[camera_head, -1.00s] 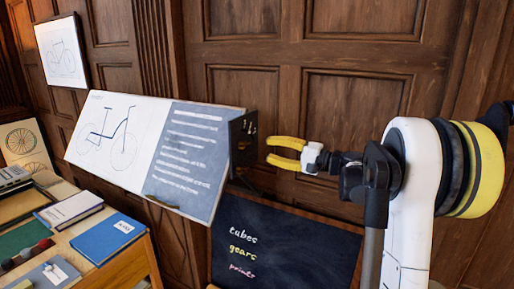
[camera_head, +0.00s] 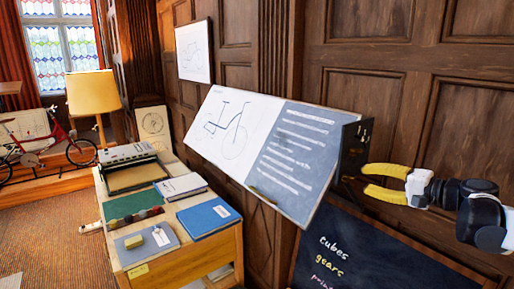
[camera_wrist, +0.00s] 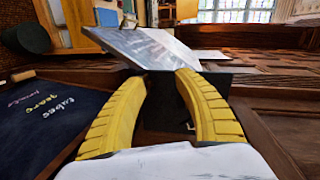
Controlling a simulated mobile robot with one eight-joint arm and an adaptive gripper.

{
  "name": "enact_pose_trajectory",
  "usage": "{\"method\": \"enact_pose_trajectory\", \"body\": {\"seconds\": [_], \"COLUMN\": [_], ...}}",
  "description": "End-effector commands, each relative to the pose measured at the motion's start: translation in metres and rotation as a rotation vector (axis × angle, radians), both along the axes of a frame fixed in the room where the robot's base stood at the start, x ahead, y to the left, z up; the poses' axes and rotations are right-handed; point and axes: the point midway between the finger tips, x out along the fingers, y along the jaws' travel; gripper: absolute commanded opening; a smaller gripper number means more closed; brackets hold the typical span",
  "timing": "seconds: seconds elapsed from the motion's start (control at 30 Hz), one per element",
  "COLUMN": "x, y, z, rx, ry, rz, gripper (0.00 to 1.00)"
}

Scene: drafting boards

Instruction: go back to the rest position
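My gripper (camera_head: 368,180) is at the right of the head view, its two yellow fingers apart with nothing held. It points left toward the dark end panel (camera_head: 353,148) of the tilted drafting board (camera_head: 262,150). In the wrist view my gripper (camera_wrist: 167,80) also shows both fingers spread, with the board (camera_wrist: 150,47) just beyond the tips. I cannot tell the exact gap between tips and panel. The board carries a bicycle drawing on its white left part and chalk lines on its dark right part.
A wooden desk (camera_head: 190,253) with a blue book (camera_head: 207,217) and other items is at lower left. A lamp (camera_head: 93,92) and a red bicycle (camera_head: 80,150) are farther left. Panelled wall (camera_head: 370,100) runs behind.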

Motion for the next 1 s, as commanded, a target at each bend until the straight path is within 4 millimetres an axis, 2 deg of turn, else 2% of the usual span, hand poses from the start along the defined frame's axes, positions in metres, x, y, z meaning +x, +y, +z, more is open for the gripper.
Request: {"method": "enact_pose_trajectory", "body": {"seconds": [0.03,0.1,0.2,0.3,0.4,0.5,0.6,0.7,0.83,1.0], "x": [-0.014,-0.037,-0.078,-0.124,-0.172,-0.216,-0.250,-0.271,-0.284,-0.287], "y": [0.035,0.074,0.119,0.150,0.167,0.173,0.171,0.166,0.161,0.159], "z": [-0.027,-0.057,-0.101,-0.145,-0.191,-0.233,-0.267,-0.290,-0.303,-0.304], "rx": [-0.067,-0.181,-0.353,-0.537,-0.727,-0.914,-1.079,-1.202,-1.290,-1.315], "ry": [0.046,0.111,0.186,0.237,0.263,0.266,0.249,0.227,0.205,0.199], "rz": [0.027,0.058,0.099,0.138,0.176,0.208,0.232,0.248,0.256,0.257], "gripper": [0.37,0.37,0.37,0.37,0.37,0.37,0.37,0.37,0.37,0.37]}}
